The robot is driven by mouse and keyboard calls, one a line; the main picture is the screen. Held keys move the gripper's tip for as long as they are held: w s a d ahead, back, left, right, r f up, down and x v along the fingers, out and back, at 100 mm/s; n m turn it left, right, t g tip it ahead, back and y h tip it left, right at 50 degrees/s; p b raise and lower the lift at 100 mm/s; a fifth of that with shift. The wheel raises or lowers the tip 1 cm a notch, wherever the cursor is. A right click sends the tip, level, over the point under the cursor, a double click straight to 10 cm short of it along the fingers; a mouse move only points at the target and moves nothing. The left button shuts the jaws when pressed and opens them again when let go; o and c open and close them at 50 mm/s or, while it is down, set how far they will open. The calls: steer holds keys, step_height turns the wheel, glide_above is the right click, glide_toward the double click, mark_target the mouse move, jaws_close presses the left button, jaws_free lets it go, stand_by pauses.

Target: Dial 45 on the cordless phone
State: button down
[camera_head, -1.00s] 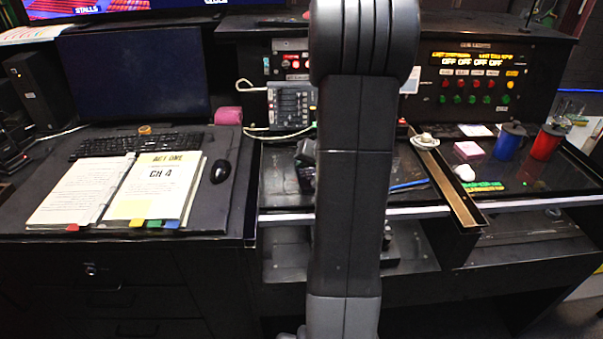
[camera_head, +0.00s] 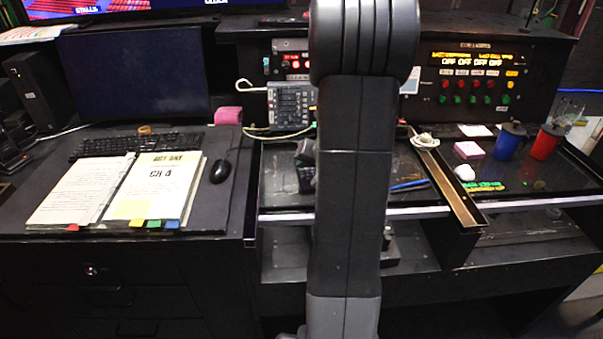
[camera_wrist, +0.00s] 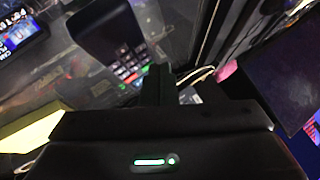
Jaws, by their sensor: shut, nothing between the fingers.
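The cordless phone (camera_wrist: 108,42) is a dark handset with a keypad of small pale and red keys (camera_wrist: 128,72), seen at the upper middle of the wrist view. The digits are too small and blurred to read. In the head view the phone (camera_head: 305,180) lies on the desk just left of my arm, which hides part of it. My gripper (camera_wrist: 157,75) is shut and empty. In the wrist view its tip overlaps the lower right of the keypad; I cannot tell whether it touches a key. In the head view my arm hides most of the gripper.
An intercom box (camera_head: 291,106) with a cable stands behind the phone. A blue pen (camera_head: 409,185) and a wooden channel (camera_head: 450,186) lie to the right. A cue panel (camera_head: 474,80) stands at the back right. An open script binder (camera_head: 160,187) and a mouse (camera_head: 220,172) are at the left.

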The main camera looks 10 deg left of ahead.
mark_target(304, 175)
steer(key=shift+f, duration=0.15)
steer(key=shift+f+b, duration=0.3)
steer(key=shift+b, duration=0.45)
steer(key=shift+f+b, duration=0.25)
steer(key=shift+b, duration=0.15)
stand_by(0.4)
steer(key=shift+r, duration=0.1)
steer(key=shift+r+p, duration=0.3)
steer(key=shift+r, duration=0.3)
steer(key=shift+r+p, duration=1.55)
steer(key=shift+r, duration=1)
stand_by(1.2)
